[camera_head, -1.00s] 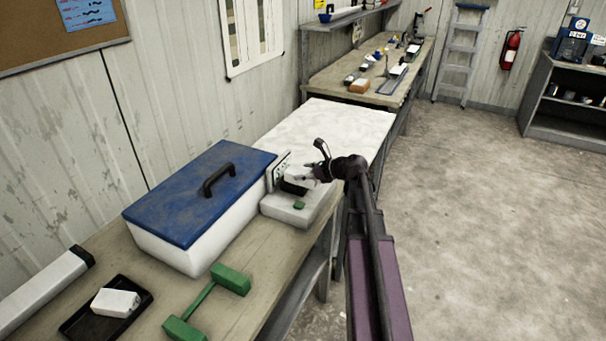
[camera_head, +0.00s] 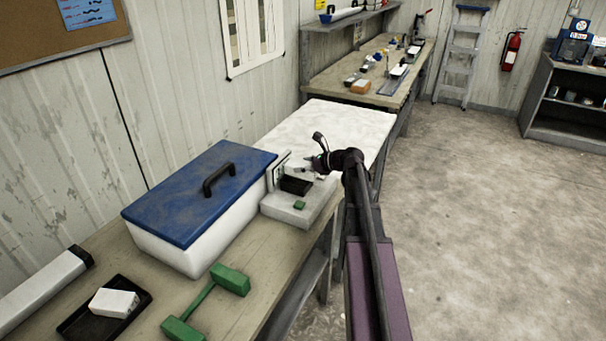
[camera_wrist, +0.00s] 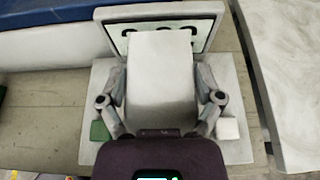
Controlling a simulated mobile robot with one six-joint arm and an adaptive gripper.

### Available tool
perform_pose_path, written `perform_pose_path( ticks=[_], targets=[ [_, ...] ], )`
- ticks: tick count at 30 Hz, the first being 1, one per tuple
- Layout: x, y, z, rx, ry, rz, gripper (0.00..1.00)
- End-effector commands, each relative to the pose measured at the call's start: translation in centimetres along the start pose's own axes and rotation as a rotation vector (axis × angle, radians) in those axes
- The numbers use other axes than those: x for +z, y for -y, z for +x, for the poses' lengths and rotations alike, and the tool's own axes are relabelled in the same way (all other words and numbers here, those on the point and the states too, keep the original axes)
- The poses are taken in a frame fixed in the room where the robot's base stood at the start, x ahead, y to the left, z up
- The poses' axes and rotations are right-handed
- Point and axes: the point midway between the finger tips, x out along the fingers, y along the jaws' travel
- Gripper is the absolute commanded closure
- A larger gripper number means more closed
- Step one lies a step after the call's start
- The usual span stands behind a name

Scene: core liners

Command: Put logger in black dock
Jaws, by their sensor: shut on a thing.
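My gripper (camera_head: 320,163) is above the back right of a pale grey dock station (camera_head: 318,206) on the bench. In the wrist view my gripper (camera_wrist: 160,88) is shut on a white block-shaped logger (camera_wrist: 161,62), with a finger on each side. The black dock (camera_head: 296,185) shows uncovered on the station, in front of its upright panel. In the wrist view the held logger hides the black dock and part of the panel (camera_wrist: 209,27). Another white block (camera_head: 114,303) lies in a black tray (camera_head: 76,325) at the front left.
A white box with a blue lid (camera_head: 200,190) stands close left of the station. A green dumbbell-shaped object (camera_head: 207,301) lies on the bench in front. A green block (camera_head: 299,205) sits on the station's base. A white surface (camera_head: 340,125) lies behind.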

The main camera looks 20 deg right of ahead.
Motion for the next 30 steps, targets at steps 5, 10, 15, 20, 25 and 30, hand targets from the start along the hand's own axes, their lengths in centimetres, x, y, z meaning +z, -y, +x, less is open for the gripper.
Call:
perform_pose_path(
  ticks=[5, 10, 15, 20, 25, 30],
  targets=[
    [-2.0, -0.1, 0.7, 0.000, 0.000, 0.000, 0.68],
    [-2.8, -0.1, 1.0, -0.001, 0.000, 0.000, 0.68],
    [-2.9, 0.0, 1.1, -0.001, 0.000, 0.001, 0.68],
    [-2.9, 0.1, 0.9, -0.002, 0.000, 0.001, 0.68],
    [-3.0, 0.0, 1.0, -0.002, 0.000, 0.001, 0.68],
    [-3.1, 0.0, 1.1, -0.002, 0.000, 0.001, 0.00]
  ],
)
